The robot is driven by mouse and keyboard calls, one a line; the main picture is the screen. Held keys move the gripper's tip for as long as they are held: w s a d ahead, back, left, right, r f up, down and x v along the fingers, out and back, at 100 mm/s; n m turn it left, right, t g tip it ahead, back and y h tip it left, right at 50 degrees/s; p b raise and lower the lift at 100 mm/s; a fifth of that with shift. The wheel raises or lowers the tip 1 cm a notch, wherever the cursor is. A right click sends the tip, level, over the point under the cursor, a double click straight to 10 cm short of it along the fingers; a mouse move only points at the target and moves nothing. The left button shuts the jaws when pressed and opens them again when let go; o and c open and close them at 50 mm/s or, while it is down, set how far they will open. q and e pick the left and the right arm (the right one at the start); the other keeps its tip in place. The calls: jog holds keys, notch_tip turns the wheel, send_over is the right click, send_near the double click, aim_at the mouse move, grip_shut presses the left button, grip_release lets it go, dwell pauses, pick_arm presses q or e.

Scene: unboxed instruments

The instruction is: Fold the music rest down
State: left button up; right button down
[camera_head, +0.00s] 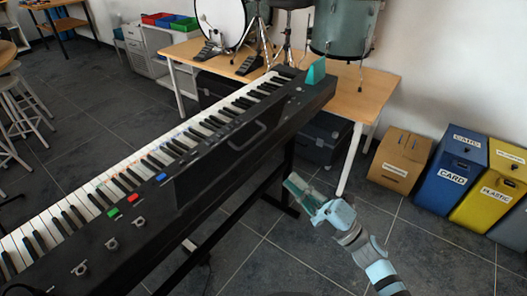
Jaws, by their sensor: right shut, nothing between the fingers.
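The black digital piano (110,235) runs diagonally from the lower left to the upper middle, with its keys on the left side. The music rest (210,170) looks like a dark panel along the piano's rear top, behind the controls. It is black on black, so its exact tilt is hard to tell. My right gripper (294,187) is shut and empty. It appears to the right of the piano over the floor, apart from the music rest. My left gripper is not in view.
A teal wedge-shaped object (316,72) stands on the piano's far end. A wooden table (365,95) and drums (343,25) are behind. A cardboard box (398,160), a blue bin (452,170) and a yellow bin (490,198) stand at right. Tiled floor is clear around my right gripper.

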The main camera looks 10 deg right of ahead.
aim_at(243, 148)
jog(key=p+x, duration=0.1)
jog(key=x, duration=0.9)
jog(key=shift+w+a+r, duration=0.15)
jog(key=shift+w+a, duration=0.05)
jog(key=shift+w, duration=0.1)
